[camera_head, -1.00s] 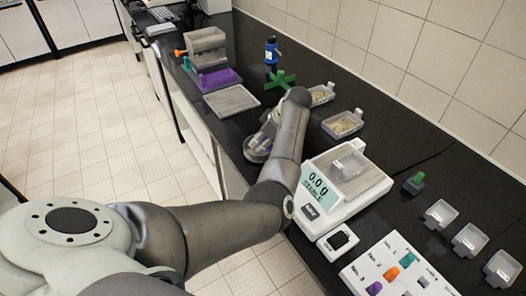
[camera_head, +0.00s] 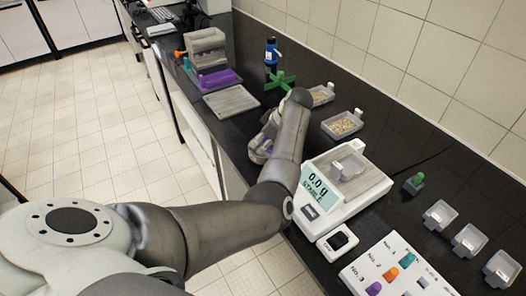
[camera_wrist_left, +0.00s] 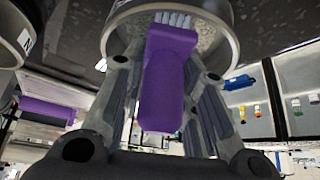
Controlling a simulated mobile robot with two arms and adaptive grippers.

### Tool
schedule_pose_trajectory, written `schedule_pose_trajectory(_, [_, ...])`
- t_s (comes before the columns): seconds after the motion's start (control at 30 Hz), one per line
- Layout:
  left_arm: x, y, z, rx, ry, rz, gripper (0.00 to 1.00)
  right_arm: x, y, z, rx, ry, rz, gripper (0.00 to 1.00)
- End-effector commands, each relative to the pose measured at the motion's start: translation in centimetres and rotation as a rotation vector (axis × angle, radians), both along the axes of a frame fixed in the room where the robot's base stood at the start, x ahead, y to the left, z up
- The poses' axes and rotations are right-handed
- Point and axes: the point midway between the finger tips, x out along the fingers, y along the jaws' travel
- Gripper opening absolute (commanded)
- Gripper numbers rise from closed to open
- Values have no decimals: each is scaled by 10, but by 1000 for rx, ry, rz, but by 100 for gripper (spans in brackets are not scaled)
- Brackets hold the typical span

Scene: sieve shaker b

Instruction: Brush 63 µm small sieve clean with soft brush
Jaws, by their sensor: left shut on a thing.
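My left gripper (camera_wrist_left: 165,95) is shut on the purple handle of a brush (camera_wrist_left: 165,85), whose white bristles point away from the palm. The bristles lie in front of a round metal-rimmed sieve (camera_wrist_left: 210,42) with a grainy grey face, at the top of the left wrist view. Whether they touch it, I cannot tell. Its mesh label is not readable. In the head view the left gripper (camera_head: 262,147) is low over the bench, left of the balance, with a bit of purple showing; my arm hides most of the sieve there. My right gripper is not in view.
A balance (camera_head: 338,192) reading 0.0 g stands right of my arm. Clear trays with grains (camera_head: 343,124) stand behind. A green cross-shaped piece (camera_head: 281,83), a blue bottle (camera_head: 271,54) and a flat grey plate (camera_head: 231,101) lie beyond. Another round container (camera_wrist_left: 18,35) is near the sieve.

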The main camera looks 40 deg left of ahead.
Motion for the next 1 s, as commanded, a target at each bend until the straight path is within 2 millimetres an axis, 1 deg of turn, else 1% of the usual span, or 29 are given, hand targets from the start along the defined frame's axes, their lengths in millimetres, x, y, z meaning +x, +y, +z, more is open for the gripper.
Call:
schedule_pose_trajectory(0.43, [-6,20,-1,0,2,1,3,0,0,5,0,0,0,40])
schedule_pose_trajectory(0.7, [-2,4,-1,-2,2,-2,3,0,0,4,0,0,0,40])
schedule_pose_trajectory(0.87, [0,0,0,-2,1,0,3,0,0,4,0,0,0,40])
schedule_pose_trajectory(1.0, [2,-9,0,-2,1,-2,3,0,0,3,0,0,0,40])
